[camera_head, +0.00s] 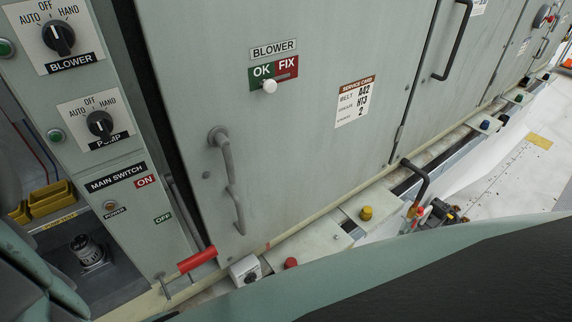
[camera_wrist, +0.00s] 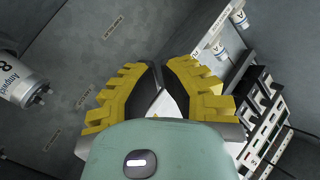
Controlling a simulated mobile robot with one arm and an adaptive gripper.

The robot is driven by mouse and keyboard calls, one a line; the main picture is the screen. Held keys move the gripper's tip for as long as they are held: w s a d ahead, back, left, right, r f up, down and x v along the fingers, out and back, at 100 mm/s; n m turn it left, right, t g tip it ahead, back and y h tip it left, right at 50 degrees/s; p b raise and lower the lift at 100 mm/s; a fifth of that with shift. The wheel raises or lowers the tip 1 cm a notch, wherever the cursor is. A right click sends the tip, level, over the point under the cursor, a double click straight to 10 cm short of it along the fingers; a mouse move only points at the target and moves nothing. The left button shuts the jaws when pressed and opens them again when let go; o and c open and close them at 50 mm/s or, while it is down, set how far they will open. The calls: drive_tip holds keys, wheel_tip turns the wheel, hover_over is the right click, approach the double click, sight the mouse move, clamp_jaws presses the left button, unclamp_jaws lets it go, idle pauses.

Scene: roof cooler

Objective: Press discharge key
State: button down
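No part labelled as a discharge key can be made out in either view. My gripper (camera_wrist: 160,68) shows in the wrist view, with yellow ribbed fingers and dark pads. Its fingertips meet or almost meet, and a pale patch shows between the fingers lower down; I see no held object. The gripper is inside a grey-walled space. A white cylinder (camera_wrist: 22,82) marked 8, with two dark terminals, is at the left, apart from the fingers. In the head view the gripper is not seen.
White cylinders (camera_wrist: 218,38) and a white slotted rack (camera_wrist: 265,125) stand close at the right. In the head view, a panel holds the blower switch (camera_head: 58,38), pump switch (camera_head: 100,123) and a red-handled lever (camera_head: 197,260). A large closed door (camera_head: 300,120) stands right of it.

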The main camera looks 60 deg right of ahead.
drive_tip(key=shift+s+a+p, duration=0.15)
drive_tip(key=shift+s+a, duration=0.1)
drive_tip(key=shift+s, duration=0.35)
drive_tip(key=shift+s+a+p, duration=0.1)
drive_tip(key=shift+s+a, duration=0.1)
drive_tip(key=shift+s, duration=0.45)
drive_tip(key=shift+s+a+p, duration=0.15)
drive_tip(key=shift+s+a, duration=0.1)
drive_tip(key=shift+s, duration=0.35)
